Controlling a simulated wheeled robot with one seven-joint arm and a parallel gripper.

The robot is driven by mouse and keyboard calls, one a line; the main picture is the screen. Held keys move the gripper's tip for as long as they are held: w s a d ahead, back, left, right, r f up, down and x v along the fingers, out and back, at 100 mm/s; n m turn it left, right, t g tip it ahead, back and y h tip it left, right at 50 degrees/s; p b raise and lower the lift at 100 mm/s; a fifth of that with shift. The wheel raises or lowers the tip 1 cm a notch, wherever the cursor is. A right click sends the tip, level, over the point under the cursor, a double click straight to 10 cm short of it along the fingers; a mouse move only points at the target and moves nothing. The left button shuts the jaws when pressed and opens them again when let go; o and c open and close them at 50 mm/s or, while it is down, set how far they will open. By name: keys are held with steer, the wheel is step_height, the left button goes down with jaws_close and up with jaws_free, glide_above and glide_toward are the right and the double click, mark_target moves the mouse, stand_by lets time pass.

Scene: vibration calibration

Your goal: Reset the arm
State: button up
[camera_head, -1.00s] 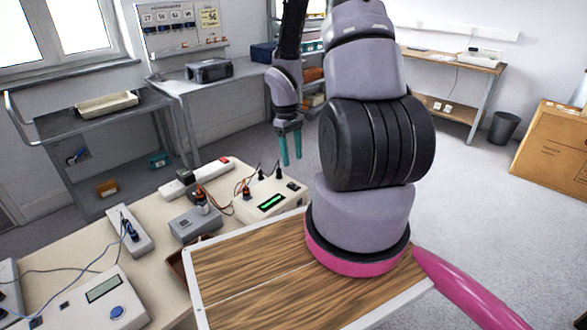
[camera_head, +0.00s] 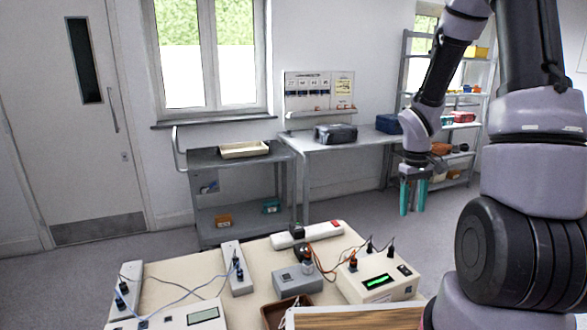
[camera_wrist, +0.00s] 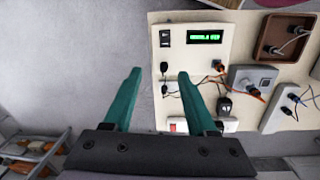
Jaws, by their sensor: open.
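My gripper (camera_head: 413,196) has two teal fingers pointing down, apart and empty, in the head view. It hangs in the air beyond the far right of the bench, with my arm raised at the right. In the wrist view my gripper (camera_wrist: 160,98) is open over the grey floor. A cream device with a lit green display (camera_head: 378,284) stands on the bench (camera_head: 180,269), below the gripper in the head view. It also shows in the wrist view (camera_wrist: 192,50). A grey box (camera_head: 298,281) with a sensor on top stands to its left.
A power strip (camera_head: 307,235) and a socket block (camera_head: 237,268) lie on the bench among loose cables. A brown tray (camera_head: 275,314) sits at the front. A grey cart (camera_head: 205,158), a side table (camera_head: 350,145) and shelves (camera_head: 480,100) stand behind, with open floor between.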

steer(key=s+a+r+m+t, duration=0.2)
steer(key=r, duration=0.7)
steer(key=s+a+r+m+t, duration=0.2)
steer(key=s+a+r, duration=0.1)
steer(key=r, duration=0.6)
steer(key=s+a+r+m+t+y, duration=0.2)
steer(key=s+a+r, duration=0.3)
steer(key=s+r, duration=0.4)
step_height(320, 180, up, 2)
steer(key=shift+s+m+t+y, duration=0.3)
steer(key=shift+t+y, duration=0.2)
steer(key=shift+t, duration=0.2)
